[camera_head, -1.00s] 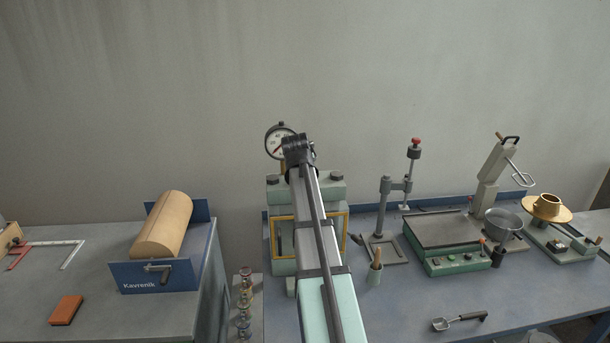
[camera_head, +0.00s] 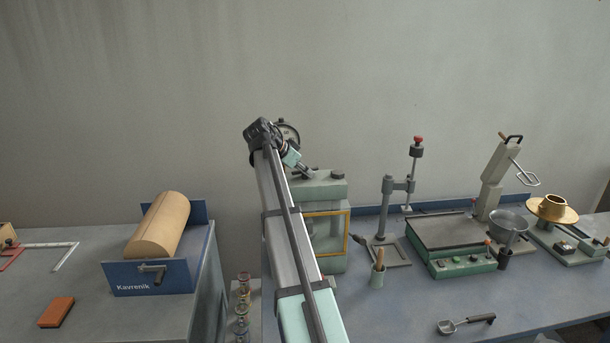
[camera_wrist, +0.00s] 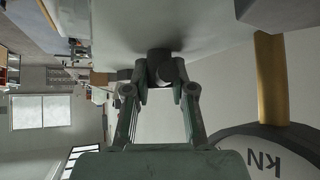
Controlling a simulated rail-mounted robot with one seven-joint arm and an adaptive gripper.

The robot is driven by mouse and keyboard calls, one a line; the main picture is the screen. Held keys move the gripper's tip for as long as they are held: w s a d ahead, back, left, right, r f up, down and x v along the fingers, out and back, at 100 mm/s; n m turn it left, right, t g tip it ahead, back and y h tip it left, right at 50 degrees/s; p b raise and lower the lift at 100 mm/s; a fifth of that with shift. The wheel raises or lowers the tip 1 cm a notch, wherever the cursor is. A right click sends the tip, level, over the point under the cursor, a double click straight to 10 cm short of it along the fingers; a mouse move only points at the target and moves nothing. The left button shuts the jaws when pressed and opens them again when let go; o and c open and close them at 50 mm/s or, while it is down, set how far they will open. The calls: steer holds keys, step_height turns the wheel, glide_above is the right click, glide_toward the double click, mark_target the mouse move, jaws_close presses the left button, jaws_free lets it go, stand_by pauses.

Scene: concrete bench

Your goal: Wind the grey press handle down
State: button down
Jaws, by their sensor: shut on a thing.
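The press is a pale green machine (camera_head: 332,190) with a yellow-framed window, standing at the left end of the blue bench. My gripper (camera_head: 309,173) is at the left of its top, below the round gauge (camera_head: 290,130). In the wrist view, my gripper (camera_wrist: 159,75) is shut on a dark grey cylindrical part (camera_wrist: 158,54), which looks like the end of the grey press handle. The rest of the handle cannot be made out. The gauge, marked kN, also shows in the wrist view (camera_wrist: 262,158) at lower right, beside a brass stem.
A blue roller box (camera_head: 150,278) is on the left bench. A gap separates the benches.

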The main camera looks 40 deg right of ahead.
steer(key=shift+m+g, duration=0.3)
steer(key=shift+m, duration=0.2)
steer(key=c, duration=1)
jaws_free()
steer(key=shift+o, duration=0.2)
steer(key=v, duration=1.2)
steer(key=shift+d, duration=0.1)
